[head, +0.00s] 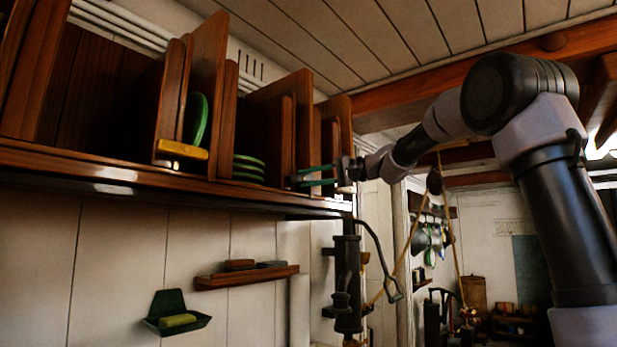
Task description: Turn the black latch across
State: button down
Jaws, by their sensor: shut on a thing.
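The black latch (294,181) is a small dark piece at the front edge of the wooden plate rack, near its right end. My gripper (300,177) reaches it from the right with two thin green fingers. The fingertips are shut on the latch, one above and one below it. The latch is mostly hidden by the fingers and too small to tell its exact angle.
The wooden rack (100,164) has upright dividers. A yellow latch (182,149) lies across its front, by an upright green plate (197,119). Stacked green plates (248,169) sit nearer my gripper. A small wall shelf (247,277) and green soap dish (170,303) are below.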

jog(key=shift+f+m+y, duration=0.3)
jog(key=shift+m+y, duration=0.1)
jog(key=shift+m, duration=0.7)
jog(key=c, duration=0.6)
grip_release()
jog(key=shift+c, duration=0.2)
jog(key=v, duration=1.1)
jog(key=shift+s+f, duration=0.1)
jog(key=shift+f, duration=0.1)
